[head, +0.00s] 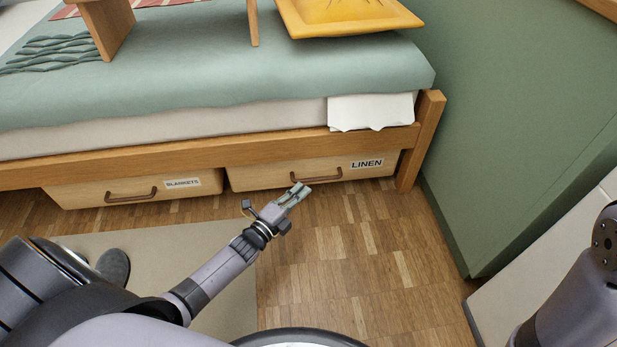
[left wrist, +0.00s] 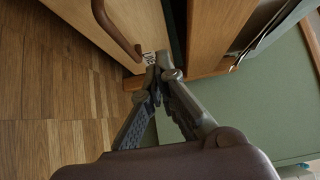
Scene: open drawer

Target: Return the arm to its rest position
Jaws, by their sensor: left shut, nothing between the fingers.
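My left gripper (head: 301,190) is shut and empty, just in front of the LINEN drawer (head: 262,177) under the bed. The gripper also shows in the left wrist view (left wrist: 155,72), fingertips together close to the drawer front. The drawer's brown handle (head: 316,175) is just behind the fingertips in the head view, and the handle is beside them in the left wrist view (left wrist: 118,30). The fingers are not around the handle. The LINEN drawer looks nearly level with the bed frame. My right gripper is out of view; part of my right arm shows at the right edge.
A BLANKETS drawer (head: 90,190) is to the left. The bed's wooden leg (head: 424,130) stands right of the LINEN drawer. A green wall (head: 520,110) and a white cabinet (head: 540,285) border the right. A slipper (head: 114,266) lies on the beige rug (head: 205,240). Wooden floor (head: 350,260) is clear.

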